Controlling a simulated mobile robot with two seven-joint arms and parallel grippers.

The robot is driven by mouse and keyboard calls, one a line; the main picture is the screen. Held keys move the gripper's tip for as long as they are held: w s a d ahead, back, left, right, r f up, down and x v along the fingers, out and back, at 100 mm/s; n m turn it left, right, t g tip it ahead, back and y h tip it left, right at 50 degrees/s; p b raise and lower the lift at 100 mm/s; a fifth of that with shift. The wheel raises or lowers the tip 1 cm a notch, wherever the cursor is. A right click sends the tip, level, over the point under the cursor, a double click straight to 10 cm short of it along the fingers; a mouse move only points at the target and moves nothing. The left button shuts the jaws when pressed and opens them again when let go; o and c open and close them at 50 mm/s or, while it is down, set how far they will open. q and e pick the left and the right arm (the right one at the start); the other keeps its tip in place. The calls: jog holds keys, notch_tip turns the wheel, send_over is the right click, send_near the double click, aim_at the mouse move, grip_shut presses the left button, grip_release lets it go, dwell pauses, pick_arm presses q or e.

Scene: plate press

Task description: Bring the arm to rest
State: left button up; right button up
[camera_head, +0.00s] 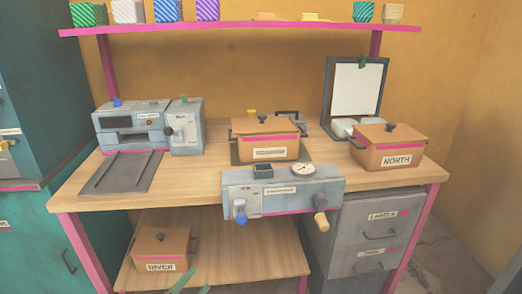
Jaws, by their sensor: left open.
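My left gripper (194,284) shows only as two green fingertips at the bottom edge, left of centre. They are apart, with nothing seen between them, in front of the lower shelf (238,262). The rest of that arm is out of the picture. My right gripper is not in view.
A wooden bench (205,183) carries a grey machine (185,125), a labelled pot (265,140) and a pot marked NORTH (388,148). A grey press unit (283,190) with a gauge juts over the front edge. A RIVER pot (160,250) sits on the lower shelf, left of grey drawers (362,235).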

pick_arm(q)
jog(key=s+f+n+g, duration=0.5)
jog(key=s+f+n, duration=0.5)
jog(key=s+f, duration=0.8)
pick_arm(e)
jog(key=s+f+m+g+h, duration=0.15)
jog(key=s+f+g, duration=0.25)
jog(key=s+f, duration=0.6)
pick_arm(q)
notch_tip(320, 180, up, 10)
jog(key=a+y+p, duration=0.1)
jog(key=a+p, duration=0.1)
jog(key=p, duration=1.2)
jog(key=shift+a+f, duration=0.15)
jog(key=shift+a, duration=0.2)
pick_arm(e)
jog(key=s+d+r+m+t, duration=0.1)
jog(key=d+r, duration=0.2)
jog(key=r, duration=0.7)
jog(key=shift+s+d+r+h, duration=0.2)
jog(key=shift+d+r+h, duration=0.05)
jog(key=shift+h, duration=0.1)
pick_arm(q)
jog(key=shift+w, duration=0.1)
